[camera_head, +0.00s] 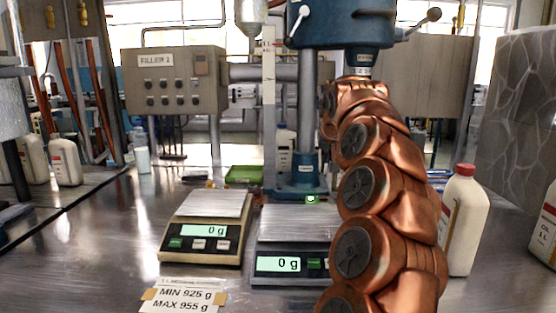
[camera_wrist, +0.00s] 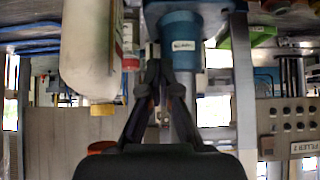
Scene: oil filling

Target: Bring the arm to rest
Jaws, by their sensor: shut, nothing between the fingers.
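My arm, with copper-coloured links, rises through the right half of the head view and bends away at the top. My gripper is hidden behind the arm there. In the wrist view my gripper (camera_wrist: 155,68) shows with its two dark fingers drawn together at the tips. It is shut and holds nothing. The wrist picture appears upside down.
Two scales, left (camera_head: 207,231) and right (camera_head: 290,264), both read 0 g with empty plates. A white bottle with a red cap (camera_head: 464,222) stands right of my arm. A blue filling machine (camera_head: 340,22) is behind. A MIN/MAX card (camera_head: 183,296) lies in front.

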